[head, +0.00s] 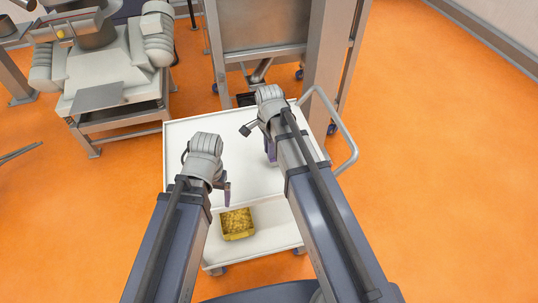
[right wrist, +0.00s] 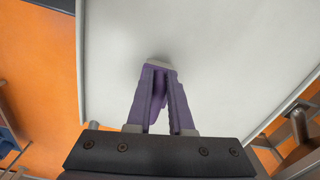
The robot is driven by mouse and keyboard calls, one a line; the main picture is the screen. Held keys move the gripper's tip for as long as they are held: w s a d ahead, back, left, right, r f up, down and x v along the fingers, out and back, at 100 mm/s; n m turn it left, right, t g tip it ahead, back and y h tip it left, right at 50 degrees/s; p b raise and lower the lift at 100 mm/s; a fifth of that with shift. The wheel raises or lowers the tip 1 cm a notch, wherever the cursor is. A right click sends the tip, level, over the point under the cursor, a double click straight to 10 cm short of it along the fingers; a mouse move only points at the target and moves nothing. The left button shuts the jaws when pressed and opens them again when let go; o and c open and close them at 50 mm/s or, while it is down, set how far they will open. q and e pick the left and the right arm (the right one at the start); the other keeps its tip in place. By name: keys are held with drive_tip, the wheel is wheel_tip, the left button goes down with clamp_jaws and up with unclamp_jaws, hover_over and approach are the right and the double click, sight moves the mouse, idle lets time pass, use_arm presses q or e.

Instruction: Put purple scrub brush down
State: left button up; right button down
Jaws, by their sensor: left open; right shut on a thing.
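The purple scrub brush (right wrist: 160,88) shows in the right wrist view as a purple piece between the two purple fingers of my right gripper (right wrist: 161,70), which is shut on it. A pale grey end shows at the fingertips. The brush is just over the white cart top (right wrist: 220,60); I cannot tell if it touches. In the head view my right gripper (head: 270,155) points down at the cart top (head: 240,185), and the wrist mostly hides the brush. My left gripper (head: 227,194) is open and empty over the front edge of the cart.
A yellow box (head: 237,224) sits on the cart's lower shelf. The cart handle (head: 346,150) is on the right. The cart top around my right gripper is clear. A metal frame (head: 265,35) stands behind, and a grey machine (head: 100,65) stands at the far left.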

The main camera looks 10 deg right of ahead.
use_arm(q)
drive_tip(key=shift+f, duration=0.35)
use_arm(e)
drive_tip(key=shift+f, duration=0.35)
drive_tip(key=shift+f, duration=0.15)
use_arm(q)
drive_tip(key=shift+f, duration=0.1)
use_arm(e)
drive_tip(key=c, duration=0.8)
unclamp_jaws()
wheel_tip(320, 180, up, 12)
drive_tip(key=p, duration=1.2)
use_arm(q)
wheel_tip(320, 180, up, 12)
use_arm(e)
drive_tip(key=s+a+n, duration=0.4)
drive_tip(key=s+n, duration=0.3)
drive_tip(key=n, duration=0.2)
drive_tip(key=s+a+n+h, duration=0.1)
drive_tip(key=s+a+n, duration=0.2)
drive_tip(key=s+n, duration=0.4)
drive_tip(key=shift+s+a+r+n, duration=0.15)
drive_tip(key=shift+a+r+n, duration=0.2)
drive_tip(key=shift+n, duration=1.15)
drive_tip(key=shift+f, duration=0.1)
